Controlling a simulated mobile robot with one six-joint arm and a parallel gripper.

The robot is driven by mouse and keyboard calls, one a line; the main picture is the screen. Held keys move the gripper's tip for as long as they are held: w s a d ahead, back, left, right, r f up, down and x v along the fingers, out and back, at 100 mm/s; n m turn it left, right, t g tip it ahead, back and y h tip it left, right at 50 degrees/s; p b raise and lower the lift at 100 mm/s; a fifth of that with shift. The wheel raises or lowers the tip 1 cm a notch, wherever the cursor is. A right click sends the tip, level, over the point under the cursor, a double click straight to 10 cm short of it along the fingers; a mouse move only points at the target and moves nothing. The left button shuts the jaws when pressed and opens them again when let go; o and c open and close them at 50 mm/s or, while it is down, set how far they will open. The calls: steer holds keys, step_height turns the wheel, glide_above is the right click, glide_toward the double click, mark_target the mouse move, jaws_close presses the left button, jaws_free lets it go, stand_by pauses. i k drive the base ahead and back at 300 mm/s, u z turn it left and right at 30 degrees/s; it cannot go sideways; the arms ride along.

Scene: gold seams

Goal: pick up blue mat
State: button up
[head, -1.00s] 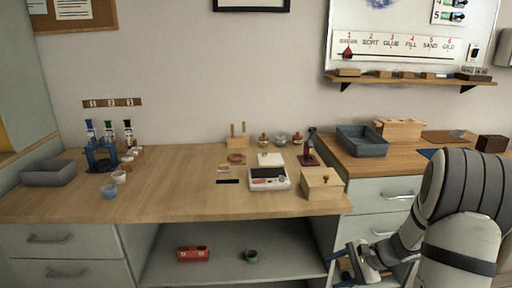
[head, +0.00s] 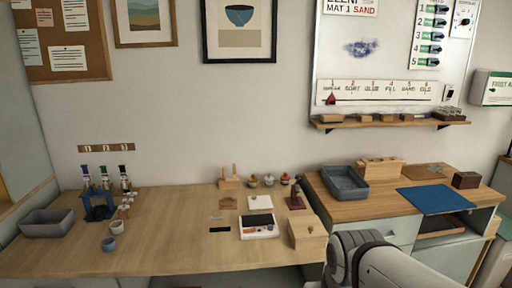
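The blue mat (head: 436,199) lies flat on the wooden top of the right-hand cabinet, near its front edge. It is fully in sight in the head view. My arm rises at the lower right of the picture, in front of the cabinet and to the left of the mat. My gripper is out of sight below the frame.
A grey bin (head: 345,183) and a wooden block rack (head: 382,170) stand left of the mat. A wooden box (head: 307,232) sits on the lower bench's right end.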

mark_target(436, 198)
steer(key=z, duration=1.65)
steer(key=k, duration=0.6)
steer(key=z, duration=0.85)
steer(key=k, duration=0.75)
steer(key=z, duration=0.6)
steer(key=i, duration=2.85)
steer(key=u, duration=0.45)
steer(key=i, duration=1.6)
steer(key=u, duration=1)
steer(key=i, duration=1.35)
steer(key=u, duration=0.95)
